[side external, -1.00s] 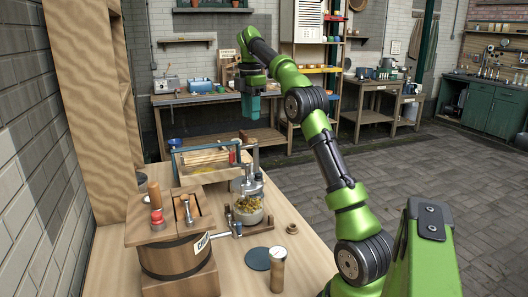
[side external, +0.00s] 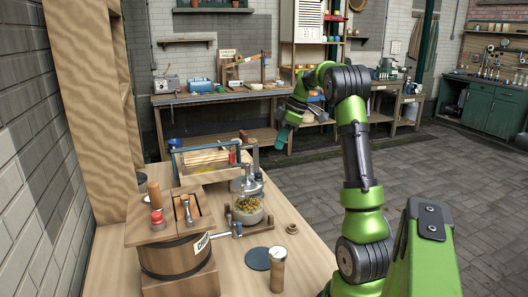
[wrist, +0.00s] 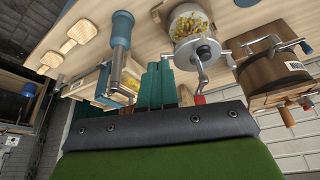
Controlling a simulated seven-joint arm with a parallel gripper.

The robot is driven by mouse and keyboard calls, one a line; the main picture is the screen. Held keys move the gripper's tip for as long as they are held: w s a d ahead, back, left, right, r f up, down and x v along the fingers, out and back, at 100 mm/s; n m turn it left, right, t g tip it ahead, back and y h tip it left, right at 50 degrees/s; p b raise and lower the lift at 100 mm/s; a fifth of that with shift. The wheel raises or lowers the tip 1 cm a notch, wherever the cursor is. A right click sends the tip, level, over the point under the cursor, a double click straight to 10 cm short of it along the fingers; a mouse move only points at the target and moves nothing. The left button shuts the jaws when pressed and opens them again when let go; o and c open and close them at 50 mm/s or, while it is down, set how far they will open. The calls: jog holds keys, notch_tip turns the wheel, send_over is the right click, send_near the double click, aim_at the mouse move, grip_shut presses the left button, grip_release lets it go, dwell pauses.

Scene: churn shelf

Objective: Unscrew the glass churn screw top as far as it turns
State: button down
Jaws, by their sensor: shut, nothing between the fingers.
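The glass churn (side external: 248,217) stands on the wooden bench, a clear jar with yellow-green contents. Its grey metal screw top (side external: 246,185) sits on the jar, with a post rising from it. In the wrist view the glass churn (wrist: 188,16) is at the top, and its screw top (wrist: 197,47) with a crank faces the camera. My gripper (side external: 281,139) is raised well behind and right of the churn, clear of it. Its teal fingers (wrist: 160,76) are together and empty in the wrist view. Whether the top's thread is loose cannot be seen.
A wooden barrel churn (side external: 176,256) with a red-knobbed lid stands front left. A framed wooden device (side external: 207,160) is behind the glass churn. Open floor is to the right.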

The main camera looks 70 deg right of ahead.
jog(key=w+a+f, duration=0.2)
jog(key=w+f, duration=0.3)
jog(key=shift+w+a+f, duration=0.3)
jog(key=shift+w+f, duration=0.05)
jog(key=shift+w, duration=0.05)
jog(key=shift+w+n+y, duration=0.4)
jog(key=shift+w+n, duration=0.45)
jog(key=shift+n, duration=0.45)
dwell(0.5)
jog(key=shift+w+a+n+g, duration=0.15)
jog(key=shift+w+n+g, duration=0.15)
jog(key=shift+w, duration=0.55)
jog(key=shift+w+a, duration=0.15)
jog(key=shift+w, duration=0.25)
jog(key=shift+f, duration=0.1)
dwell(0.4)
